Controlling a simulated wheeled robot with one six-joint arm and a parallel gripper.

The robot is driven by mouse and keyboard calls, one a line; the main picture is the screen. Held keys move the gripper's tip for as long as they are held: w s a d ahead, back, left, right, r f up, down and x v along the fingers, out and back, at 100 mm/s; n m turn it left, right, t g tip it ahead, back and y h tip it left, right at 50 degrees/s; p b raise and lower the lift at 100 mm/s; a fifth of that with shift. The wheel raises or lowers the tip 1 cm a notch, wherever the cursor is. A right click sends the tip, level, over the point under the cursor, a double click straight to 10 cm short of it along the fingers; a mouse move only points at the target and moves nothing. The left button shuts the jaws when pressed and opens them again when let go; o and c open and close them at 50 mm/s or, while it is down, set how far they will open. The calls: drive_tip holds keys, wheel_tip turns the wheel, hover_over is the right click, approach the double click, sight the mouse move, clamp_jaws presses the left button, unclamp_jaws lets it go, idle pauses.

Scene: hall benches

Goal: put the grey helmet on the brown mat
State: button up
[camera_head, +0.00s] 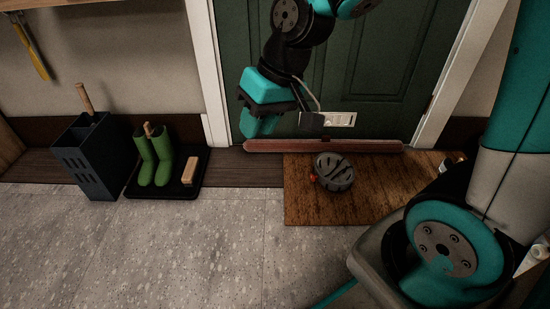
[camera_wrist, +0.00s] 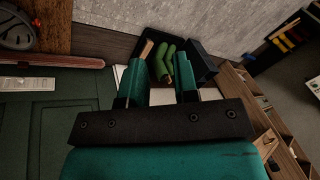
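The grey helmet (camera_head: 334,172), with dark slots, rests on the brown mat (camera_head: 300,205), towards its left part and near its back edge. The helmet is partly visible at the top left corner of the wrist view (camera_wrist: 15,30), with a strip of the mat (camera_wrist: 57,30) beside it. My gripper (camera_head: 258,128) is in the air in front of the green door, left of the helmet and apart from it. In the wrist view its two teal fingers (camera_wrist: 160,72) are spread with nothing between them; green boots show beyond the gap.
A red-brown draught stopper (camera_head: 320,146) lies along the door behind the mat. Green boots (camera_head: 155,160) and a brush (camera_head: 190,171) are on a black tray (camera_head: 165,193); a dark umbrella stand (camera_head: 90,160) is left of it. The grey tiled floor in front is clear.

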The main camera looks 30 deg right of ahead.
drive_tip(key=s+a+r+n+g, duration=0.1)
drive_tip(key=s+a+r+n, duration=0.1)
drive_tip(key=s, duration=0.4)
drive_tip(key=s+a+r+n+g, duration=0.1)
drive_tip(key=s+a+r+n, duration=0.1)
drive_tip(key=s, duration=0.5)
drive_tip(key=shift+s+a+r+n, duration=0.2)
drive_tip(key=shift+s+a+n, duration=0.1)
drive_tip(key=shift+a+n, duration=0.3)
drive_tip(key=shift+d, duration=0.1)
